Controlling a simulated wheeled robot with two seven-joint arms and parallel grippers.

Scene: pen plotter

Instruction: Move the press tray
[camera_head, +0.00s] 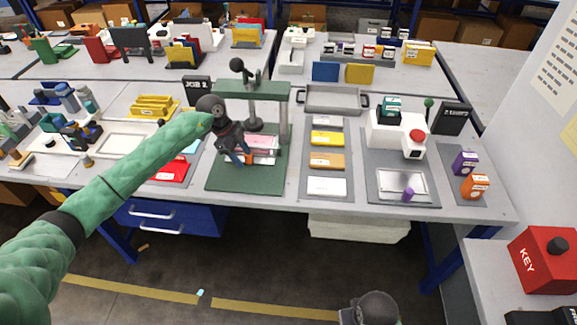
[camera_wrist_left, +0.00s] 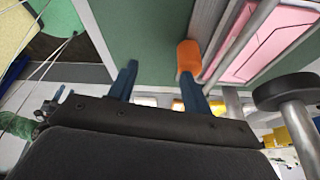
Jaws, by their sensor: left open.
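The green press (camera_head: 279,127) stands on the table, with its black round ram pad (camera_head: 254,124) above the tray. The press tray is a grey metal frame (camera_wrist_left: 235,45) holding a pink card (camera_head: 266,143); the pink card also shows in the left wrist view (camera_wrist_left: 275,40). An orange knob (camera_wrist_left: 189,58) sits at the tray's near edge. My left gripper (camera_head: 240,160) is open over the green base plate, in front of the tray. In the left wrist view its blue fingers (camera_wrist_left: 158,75) are apart, and the knob appears just beyond the right fingertip. I cannot tell whether they touch.
Right of the press is a grey board (camera_head: 328,173) with several coloured cards. An empty grey tray (camera_head: 333,110) lies behind it. A white device with a red button (camera_head: 417,136) stands farther right. A red card (camera_head: 170,170) lies left of the press.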

